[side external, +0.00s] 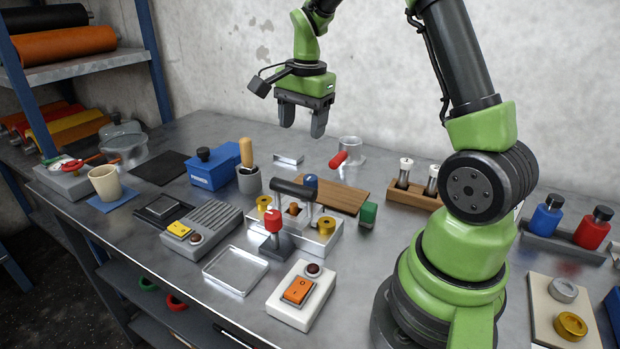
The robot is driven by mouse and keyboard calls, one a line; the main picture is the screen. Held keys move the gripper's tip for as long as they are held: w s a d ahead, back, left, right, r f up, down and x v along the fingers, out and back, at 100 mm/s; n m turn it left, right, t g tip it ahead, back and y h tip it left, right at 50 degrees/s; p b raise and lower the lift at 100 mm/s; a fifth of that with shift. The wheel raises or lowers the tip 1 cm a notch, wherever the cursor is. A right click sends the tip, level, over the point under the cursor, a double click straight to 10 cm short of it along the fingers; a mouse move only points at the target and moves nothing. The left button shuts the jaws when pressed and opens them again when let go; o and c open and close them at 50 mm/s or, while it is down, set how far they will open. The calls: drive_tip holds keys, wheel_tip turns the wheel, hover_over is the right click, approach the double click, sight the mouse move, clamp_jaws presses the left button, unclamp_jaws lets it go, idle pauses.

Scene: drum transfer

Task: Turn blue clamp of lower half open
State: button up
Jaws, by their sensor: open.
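My gripper (303,122) hangs in the air above the back middle of the bench, fingers pointing down. It is open, with nothing between its fingers. Below it, toward the front, stands a clear-walled fixture (325,243) with a black horizontal bar, yellow knobs and an orange-brown part inside. A small blue part (311,183) shows at the right end of the black bar; it may be the blue clamp, but it is too small to tell its position. My gripper is well above it and apart from it. The bar hides part of the fixture's inside.
A clear tray (235,270) and an orange-switch box (300,293) are in front.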

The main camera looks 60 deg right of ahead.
drive_tip(key=m+g, duration=0.1)
drive_tip(key=m, duration=0.1)
hover_over(310, 177)
wheel_tip(310, 177, down, 4)
drive_tip(key=shift+f, duration=0.2)
wheel_tip(310, 177, down, 10)
drive_tip(key=shift+r, duration=0.1)
drive_tip(key=c, duration=0.9)
